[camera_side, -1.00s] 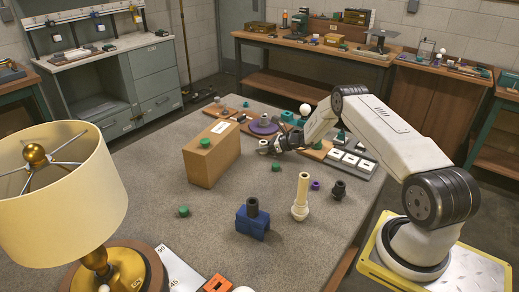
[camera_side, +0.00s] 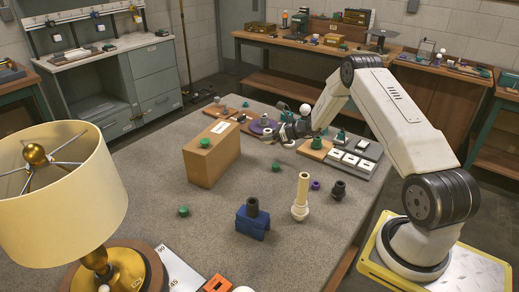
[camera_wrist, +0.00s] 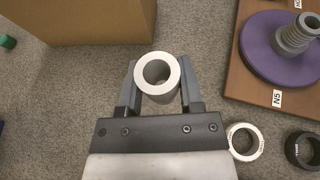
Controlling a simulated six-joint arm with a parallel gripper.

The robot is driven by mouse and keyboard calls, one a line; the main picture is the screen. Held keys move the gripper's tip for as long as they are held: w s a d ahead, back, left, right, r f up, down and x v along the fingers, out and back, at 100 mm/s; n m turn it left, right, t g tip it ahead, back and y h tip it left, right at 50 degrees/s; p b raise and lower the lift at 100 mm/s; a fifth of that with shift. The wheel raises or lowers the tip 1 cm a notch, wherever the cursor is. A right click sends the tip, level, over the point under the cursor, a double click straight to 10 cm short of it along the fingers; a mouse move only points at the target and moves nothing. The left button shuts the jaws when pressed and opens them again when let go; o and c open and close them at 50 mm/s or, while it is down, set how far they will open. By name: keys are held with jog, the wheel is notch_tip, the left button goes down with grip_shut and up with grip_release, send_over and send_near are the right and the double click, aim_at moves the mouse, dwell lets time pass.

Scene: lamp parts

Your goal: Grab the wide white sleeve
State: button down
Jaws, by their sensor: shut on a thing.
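A white sleeve (camera_wrist: 157,75) with a round hole and a thick wall sits between the two fingers of my gripper (camera_wrist: 157,88) in the wrist view. The fingers touch it from both sides, so the gripper is shut on it. In the side view my gripper (camera_side: 281,132) is near the purple disc, and the sleeve is too small there to make out surely. A second white ring (camera_wrist: 244,141), thinner walled, lies on the table right of the gripper in the wrist view.
A cardboard-brown box (camera_side: 211,155) stands left of the gripper. A purple disc (camera_wrist: 268,55) with a grey ribbed post rests on a wooden board to the right. A dark ring (camera_wrist: 304,150) lies near the white one. The front table has a blue block (camera_side: 253,222) and a cream post (camera_side: 301,195).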

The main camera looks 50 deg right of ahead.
jog(key=s+a+r, duration=0.4)
jog(key=s+r, duration=0.2)
jog(key=s, duration=0.4)
jog(key=shift+a, duration=0.25)
jog(key=shift+r, duration=0.15)
dwell(0.4)
